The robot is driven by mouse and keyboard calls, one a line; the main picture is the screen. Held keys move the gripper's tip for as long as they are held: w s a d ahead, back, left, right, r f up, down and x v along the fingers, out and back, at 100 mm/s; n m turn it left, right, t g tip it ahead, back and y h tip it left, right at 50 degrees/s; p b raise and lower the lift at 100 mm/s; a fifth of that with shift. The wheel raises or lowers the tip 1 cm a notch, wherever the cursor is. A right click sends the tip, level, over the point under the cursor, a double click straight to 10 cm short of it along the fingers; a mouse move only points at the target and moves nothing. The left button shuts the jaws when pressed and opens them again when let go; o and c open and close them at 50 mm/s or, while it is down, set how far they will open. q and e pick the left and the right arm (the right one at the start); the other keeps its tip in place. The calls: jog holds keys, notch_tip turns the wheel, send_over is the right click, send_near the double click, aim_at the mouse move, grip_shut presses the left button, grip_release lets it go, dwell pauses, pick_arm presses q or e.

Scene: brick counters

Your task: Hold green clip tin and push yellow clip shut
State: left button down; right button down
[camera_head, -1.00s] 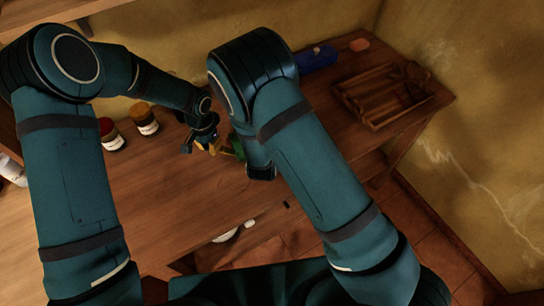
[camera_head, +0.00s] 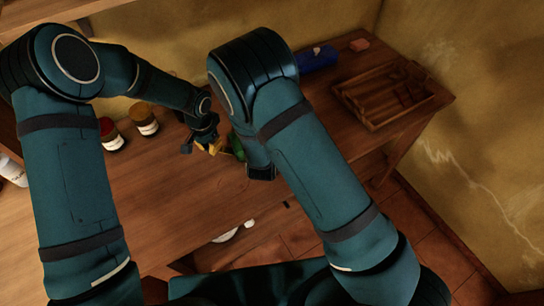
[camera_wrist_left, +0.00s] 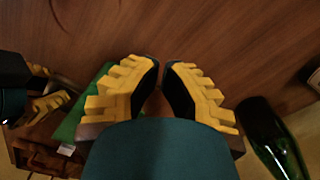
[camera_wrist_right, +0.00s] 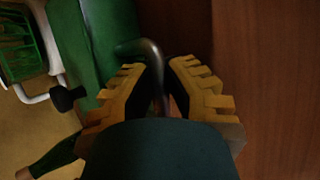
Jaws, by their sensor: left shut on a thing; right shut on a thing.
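The green tin (camera_head: 237,146) shows in the head view as a small green patch, mostly hidden behind my right arm. Its green side (camera_wrist_right: 108,40) fills the upper left of the right wrist view. My right gripper (camera_wrist_right: 164,72) is shut on a bent grey metal bar (camera_wrist_right: 152,48) beside this green side. My left gripper (camera_head: 210,146) is low by the counter, just left of the tin. In the left wrist view its yellow fingers (camera_wrist_left: 160,68) are nearly together, with a green surface (camera_wrist_left: 82,115) to their left. What they hold is hidden, and I cannot make out a separate yellow clip.
Two jars (camera_head: 143,118) (camera_head: 110,133) stand left of my left gripper. A blue object (camera_head: 318,58) and a wooden tray (camera_head: 375,110) lie to the right. A dark green bottle (camera_wrist_left: 272,135) shows in the left wrist view. The counter front (camera_head: 170,210) is clear.

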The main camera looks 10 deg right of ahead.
pick_arm(q)
jog(key=shift+d, duration=0.1)
dwell(0.3)
jog(key=shift+w+d, duration=0.45)
jog(key=shift+d, duration=0.85)
jog(key=shift+w+d, duration=0.4)
jog(key=shift+d, duration=0.95)
jog(key=shift+w+d, duration=0.45)
jog(key=shift+d, duration=0.85)
notch_tip(320, 180, up, 8)
jog(key=a, duration=0.1)
jog(key=shift+s, duration=0.2)
